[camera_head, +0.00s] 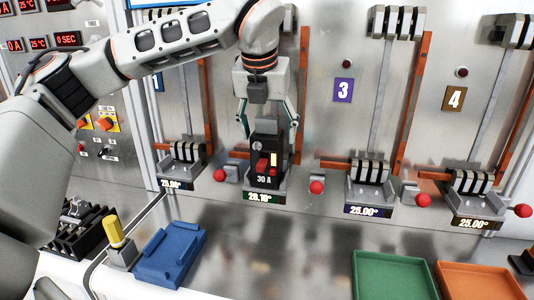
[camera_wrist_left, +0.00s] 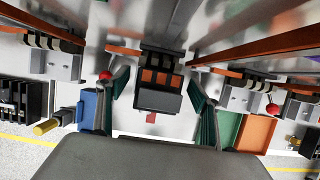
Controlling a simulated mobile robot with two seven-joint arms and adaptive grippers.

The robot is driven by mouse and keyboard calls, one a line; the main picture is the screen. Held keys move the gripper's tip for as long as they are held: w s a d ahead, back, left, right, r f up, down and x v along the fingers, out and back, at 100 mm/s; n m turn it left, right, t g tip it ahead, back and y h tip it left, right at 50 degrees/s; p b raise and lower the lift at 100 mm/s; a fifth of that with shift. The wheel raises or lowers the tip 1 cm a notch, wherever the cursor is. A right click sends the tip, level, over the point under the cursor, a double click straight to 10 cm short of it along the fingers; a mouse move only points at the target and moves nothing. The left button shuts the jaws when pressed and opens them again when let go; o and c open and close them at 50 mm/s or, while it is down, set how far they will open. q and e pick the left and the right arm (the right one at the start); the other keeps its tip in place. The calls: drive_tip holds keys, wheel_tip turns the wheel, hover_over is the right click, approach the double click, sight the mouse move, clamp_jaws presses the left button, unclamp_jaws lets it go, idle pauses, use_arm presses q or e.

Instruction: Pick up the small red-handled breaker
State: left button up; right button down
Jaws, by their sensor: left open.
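The small breaker (camera_head: 266,152) is black with a red handle and a "30 A" label. It stands upright in the second station of the panel, above a display reading about 20°. My left gripper (camera_head: 268,132) is open, pointing down, with one finger on each side of the breaker's upper part. In the left wrist view the breaker (camera_wrist_left: 157,97) lies between the spread fingers, with visible gaps on both sides. A bit of its red handle (camera_wrist_left: 151,118) shows there. My right gripper is in neither view.
Red knobs (camera_head: 316,187) stick out beside the stations. Empty clip stations (camera_head: 370,173) flank the breaker. A blue tray (camera_head: 170,254), a yellow-topped post (camera_head: 115,234), a green tray (camera_head: 394,276) and an orange tray (camera_head: 484,281) are in front. The metal bench between the trays is clear.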

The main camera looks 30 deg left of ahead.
use_arm(q)
drive_tip(key=shift+w+a+f, duration=0.15)
drive_tip(key=shift+w+f, duration=0.15)
drive_tip(key=shift+f, duration=0.3)
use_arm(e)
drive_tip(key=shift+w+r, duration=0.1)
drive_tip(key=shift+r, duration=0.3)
use_arm(q)
drive_tip(key=shift+r, duration=0.1)
drive_tip(key=c, duration=1.7)
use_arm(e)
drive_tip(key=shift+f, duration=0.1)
